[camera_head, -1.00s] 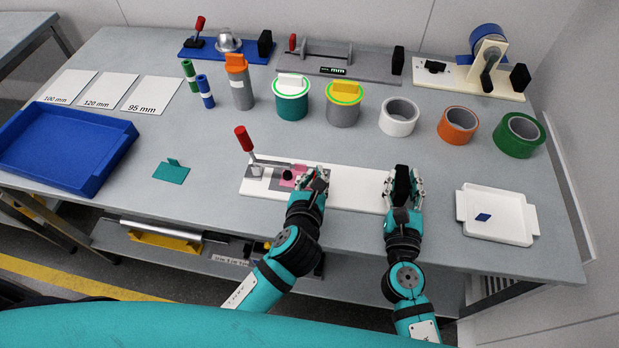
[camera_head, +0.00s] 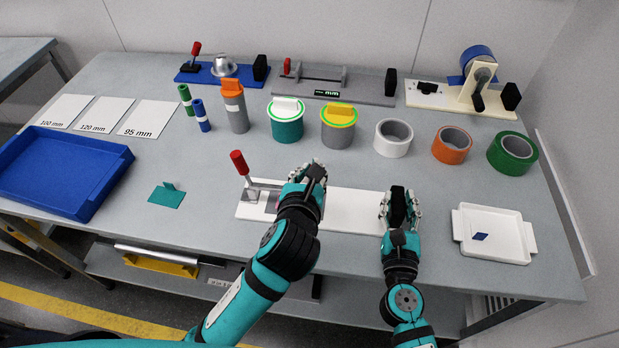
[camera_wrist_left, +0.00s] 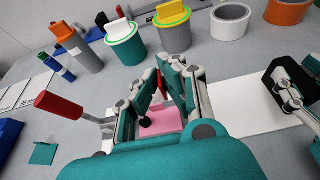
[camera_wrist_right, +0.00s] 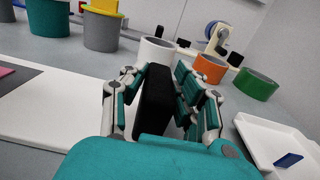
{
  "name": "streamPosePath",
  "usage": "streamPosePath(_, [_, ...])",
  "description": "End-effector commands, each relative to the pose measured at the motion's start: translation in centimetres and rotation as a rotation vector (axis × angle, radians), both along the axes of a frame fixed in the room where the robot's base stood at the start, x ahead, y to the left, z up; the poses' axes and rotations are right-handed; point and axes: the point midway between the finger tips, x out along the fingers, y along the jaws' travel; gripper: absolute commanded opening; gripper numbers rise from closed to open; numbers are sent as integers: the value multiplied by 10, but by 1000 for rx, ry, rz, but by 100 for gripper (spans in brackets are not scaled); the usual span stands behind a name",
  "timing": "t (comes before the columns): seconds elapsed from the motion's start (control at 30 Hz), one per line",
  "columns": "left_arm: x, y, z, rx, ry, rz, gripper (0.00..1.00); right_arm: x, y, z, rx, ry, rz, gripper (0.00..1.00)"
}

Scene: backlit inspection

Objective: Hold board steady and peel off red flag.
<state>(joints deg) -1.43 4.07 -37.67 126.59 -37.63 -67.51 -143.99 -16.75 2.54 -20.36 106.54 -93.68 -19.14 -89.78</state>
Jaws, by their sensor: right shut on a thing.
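The white board (camera_head: 352,209) lies flat on the table. At its left end is a toggle clamp with a raised red handle (camera_head: 238,162). A grey plate (camera_head: 270,200) lies under the clamp. In the left wrist view a pink sheet (camera_wrist_left: 162,121) lies under the clamp's black tip. My left gripper (camera_head: 312,172) is over the sheet, with a narrow gap between its fingers. A small red piece (camera_wrist_left: 162,84), perhaps the flag, shows between them; contact is unclear. My right gripper (camera_head: 401,204) is shut on the black block (camera_wrist_right: 155,100) at the board's right end.
A white tray (camera_head: 462,252) with a blue chip (camera_head: 480,237) is at right. A blue bin (camera_head: 112,184) and teal piece (camera_head: 166,195) are at left. Tape rolls (camera_head: 393,138) and lidded cans (camera_head: 287,122) stand behind the board.

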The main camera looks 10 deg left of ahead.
Motion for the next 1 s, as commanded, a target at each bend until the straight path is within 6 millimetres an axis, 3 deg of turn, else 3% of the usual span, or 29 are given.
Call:
streamPosePath(0.13, [0,0,-1,0,0,0,0,-1,0,-5,1,9,0,0])
streamPosePath(0.17, [0,0,-1,-1,0,0,0,-1,0,-5,1,9,0,32])
streamPosePath(0.37, [0,0,-1,-1,0,0,0,-1,-1,-5,0,9,-1,56])
streamPosePath(0.8, [0,0,-1,-1,1,0,0,-2,0,-2,0,4,-1,56])
streamPosePath(1.0, [0,0,-1,-1,0,0,0,-24,-1,-3,-2,6,1,56])
